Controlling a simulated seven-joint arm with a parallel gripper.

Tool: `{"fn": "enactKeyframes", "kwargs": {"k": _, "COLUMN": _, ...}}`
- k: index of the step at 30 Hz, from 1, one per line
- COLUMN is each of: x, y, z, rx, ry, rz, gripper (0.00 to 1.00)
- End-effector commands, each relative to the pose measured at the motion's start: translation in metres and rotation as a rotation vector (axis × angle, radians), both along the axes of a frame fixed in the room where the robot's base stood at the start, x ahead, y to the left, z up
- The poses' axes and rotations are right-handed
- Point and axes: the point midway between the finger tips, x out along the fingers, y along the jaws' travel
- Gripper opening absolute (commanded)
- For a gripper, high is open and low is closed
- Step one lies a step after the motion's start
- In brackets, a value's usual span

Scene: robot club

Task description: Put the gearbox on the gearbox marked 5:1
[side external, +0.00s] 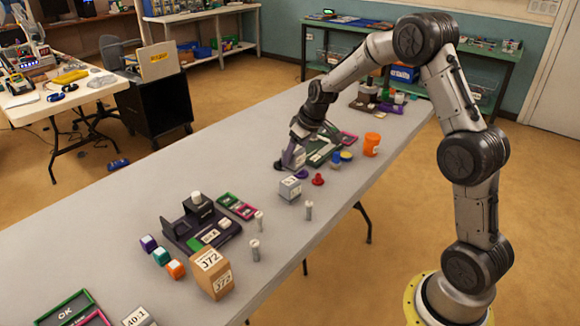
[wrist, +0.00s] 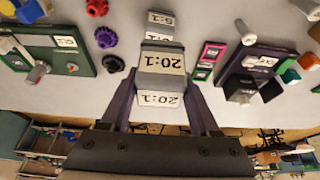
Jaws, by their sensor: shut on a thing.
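The held gearbox is a pale grey block marked 20:1 (wrist: 162,60), its labels upside down in the wrist view. My gripper (wrist: 160,88) is shut on it, with a dark purple finger on each side. In the side external view my gripper (side external: 293,152) is low over the table, behind the gearbox marked 5:1 (side external: 290,188). That gearbox also shows in the wrist view (wrist: 161,18), just beyond the held one and partly hidden by it. I cannot tell the exact gap between the two, or whether the held one touches the table.
A dark fixture (side external: 185,233), small cubes and a cardboard box (side external: 211,274) are nearer the camera.

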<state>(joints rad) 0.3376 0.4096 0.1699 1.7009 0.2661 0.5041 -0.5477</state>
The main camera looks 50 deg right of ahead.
Motion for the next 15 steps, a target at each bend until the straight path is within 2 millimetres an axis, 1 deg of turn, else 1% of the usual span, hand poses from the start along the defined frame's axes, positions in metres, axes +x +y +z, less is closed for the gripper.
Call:
{"fn": "enactKeyframes", "kwargs": {"k": 1, "x": 0.006, "y": -0.001, "z": -0.005, "rx": -0.001, "ry": -0.002, "rz": 0.000, "gripper": 0.00}}
{"fn": "enactKeyframes", "kwargs": {"k": 3, "x": 0.010, "y": -0.003, "z": -0.011, "rx": -0.001, "ry": -0.002, "rz": 0.000, "gripper": 0.00}}
{"fn": "enactKeyframes", "kwargs": {"k": 8, "x": 0.015, "y": -0.004, "z": -0.017, "rx": -0.001, "ry": -0.003, "rz": 0.000, "gripper": 0.00}}
{"fn": "enactKeyframes", "kwargs": {"k": 10, "x": 0.019, "y": -0.005, "z": -0.023, "rx": -0.001, "ry": -0.002, "rz": 0.000, "gripper": 0.00}}
{"fn": "enactKeyframes", "kwargs": {"k": 15, "x": 0.018, "y": -0.005, "z": -0.047, "rx": 0.000, "ry": 0.000, "rz": 0.000, "gripper": 0.00}}
